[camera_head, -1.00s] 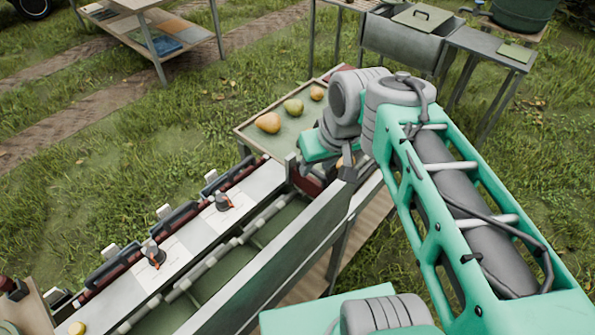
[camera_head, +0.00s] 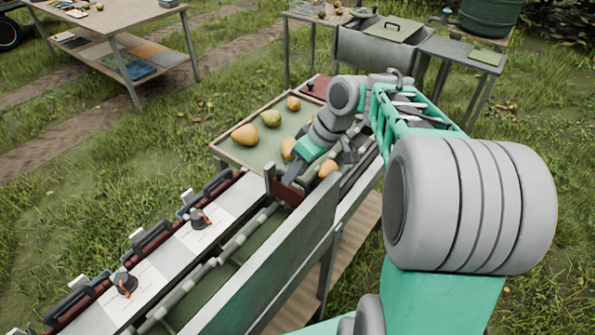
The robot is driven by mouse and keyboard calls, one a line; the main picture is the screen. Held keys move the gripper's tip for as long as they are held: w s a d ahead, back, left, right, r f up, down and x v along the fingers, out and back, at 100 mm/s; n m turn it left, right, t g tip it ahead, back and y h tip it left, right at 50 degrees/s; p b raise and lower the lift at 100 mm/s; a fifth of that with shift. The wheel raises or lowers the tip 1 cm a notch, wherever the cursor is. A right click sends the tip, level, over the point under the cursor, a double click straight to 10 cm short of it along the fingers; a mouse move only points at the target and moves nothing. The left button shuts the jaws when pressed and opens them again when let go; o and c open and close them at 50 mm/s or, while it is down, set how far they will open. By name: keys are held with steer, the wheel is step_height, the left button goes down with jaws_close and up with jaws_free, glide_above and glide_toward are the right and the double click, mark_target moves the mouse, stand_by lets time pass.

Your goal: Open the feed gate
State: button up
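A dark red panel (camera_head: 287,191), which looks like the feed gate, stands upright where the pear tray (camera_head: 226,153) meets the sorting line. Several pears lie on the tray, one yellow-orange (camera_head: 245,134) and one green (camera_head: 270,118). Another pear (camera_head: 327,168) lies close behind the panel, near the right wall.
The sorting line runs to the lower left, with a long grey side wall (camera_head: 277,262) and black knobs (camera_head: 125,283) on its white top. Another dark red plate (camera_head: 315,87) lies at the tray's far end. A grey lidded bin (camera_head: 375,52) stands behind.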

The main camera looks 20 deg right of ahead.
steer(key=shift+c, duration=0.5)
jaws_close()
stand_by(0.8)
